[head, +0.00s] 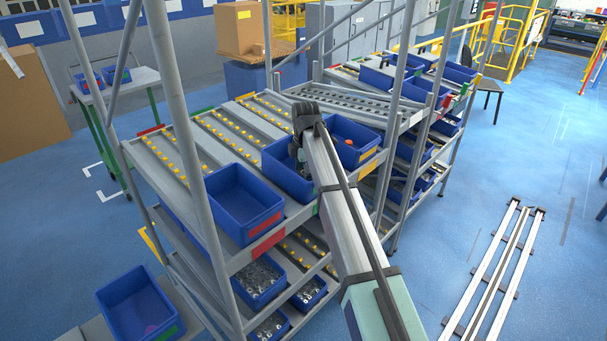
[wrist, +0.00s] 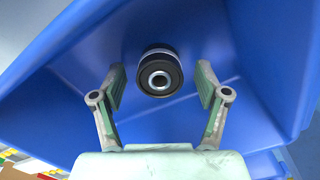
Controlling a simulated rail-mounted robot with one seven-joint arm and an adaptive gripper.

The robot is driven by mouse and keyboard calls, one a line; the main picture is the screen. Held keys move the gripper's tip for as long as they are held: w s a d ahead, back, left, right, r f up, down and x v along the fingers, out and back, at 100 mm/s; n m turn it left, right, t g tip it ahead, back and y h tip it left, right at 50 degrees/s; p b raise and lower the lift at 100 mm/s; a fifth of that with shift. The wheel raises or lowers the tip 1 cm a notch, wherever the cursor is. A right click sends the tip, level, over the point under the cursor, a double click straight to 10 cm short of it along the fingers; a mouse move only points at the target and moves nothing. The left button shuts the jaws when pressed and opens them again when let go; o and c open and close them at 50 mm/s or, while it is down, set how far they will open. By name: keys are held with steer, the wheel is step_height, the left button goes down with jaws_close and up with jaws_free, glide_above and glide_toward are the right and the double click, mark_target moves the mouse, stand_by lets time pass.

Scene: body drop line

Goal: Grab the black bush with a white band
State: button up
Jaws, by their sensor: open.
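The black bush with a white band (wrist: 160,74) is in the wrist view, inside a blue bin (wrist: 215,50). It shows a round black end with a metal centre hole, and a pale band behind the black rim. My gripper (wrist: 160,88) is open, with one finger on each side of the bush and visible gaps to it. In the head view my arm reaches over the rack to the middle blue bin (head: 285,176) on the upper shelf. The arm hides much of that bin, and the bush cannot be seen there.
An empty-looking blue bin (head: 243,203) stands left of my arm, and another blue bin (head: 352,139) holding small parts stands to the right. Grey rack posts (head: 190,120) rise close to the arm. Lower shelves hold bins of metal parts (head: 260,278).

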steer(key=shift+f, duration=0.5)
jaws_close()
steer(key=shift+r, duration=0.1)
